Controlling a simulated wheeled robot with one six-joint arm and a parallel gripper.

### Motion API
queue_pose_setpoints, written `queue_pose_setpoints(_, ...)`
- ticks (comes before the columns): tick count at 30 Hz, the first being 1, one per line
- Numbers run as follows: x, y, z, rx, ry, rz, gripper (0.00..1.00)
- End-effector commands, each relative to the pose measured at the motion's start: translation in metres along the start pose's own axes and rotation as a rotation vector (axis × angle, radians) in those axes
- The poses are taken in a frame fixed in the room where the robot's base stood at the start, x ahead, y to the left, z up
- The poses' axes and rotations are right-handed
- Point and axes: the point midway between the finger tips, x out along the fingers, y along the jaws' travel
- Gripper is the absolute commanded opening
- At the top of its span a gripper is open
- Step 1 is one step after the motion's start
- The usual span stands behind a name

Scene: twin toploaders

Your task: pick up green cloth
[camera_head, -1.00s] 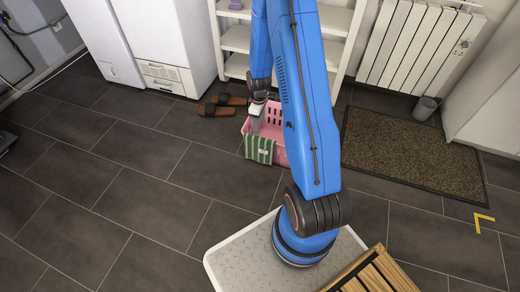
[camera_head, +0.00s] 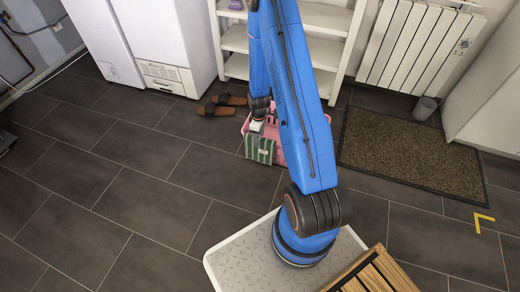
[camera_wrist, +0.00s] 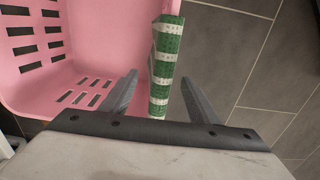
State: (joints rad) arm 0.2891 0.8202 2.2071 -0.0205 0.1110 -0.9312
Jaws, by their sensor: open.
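The green cloth (camera_head: 260,149) has pale stripes and hangs over the near rim of a pink basket (camera_head: 240,124) on the floor. In the wrist view the cloth (camera_wrist: 166,62) drapes over the basket's wall (camera_wrist: 110,30). My gripper (camera_wrist: 160,84) is open, with one finger on each side of the cloth's lower part in that view. I cannot tell whether either finger touches it. The left finger shows against the basket's inside, the right one against the dark floor. In the head view my arm hides much of the basket and the fingers.
Brown sandals (camera_head: 221,105) lie behind the basket. A white shelf (camera_head: 312,50) stands at the back, with a radiator (camera_head: 407,48) and a brown doormat (camera_head: 410,155) to its right. A small grey bin (camera_head: 424,108) stands by the mat.

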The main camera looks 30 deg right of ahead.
Motion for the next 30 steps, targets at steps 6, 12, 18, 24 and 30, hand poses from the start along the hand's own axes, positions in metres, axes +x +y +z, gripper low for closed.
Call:
queue_pose_setpoints(6,0.026,-0.004,0.002,-0.001,-0.002,-0.002,0.55)
queue_pose_setpoints(12,0.044,-0.003,0.001,-0.001,0.000,0.001,0.55)
queue_pose_setpoints(18,0.045,-0.003,0.001,0.000,0.000,0.002,0.55)
queue_pose_setpoints(24,0.045,-0.003,0.001,0.000,0.000,0.002,0.15)
queue_pose_setpoints(30,0.045,-0.003,0.001,0.000,0.000,0.002,0.00)
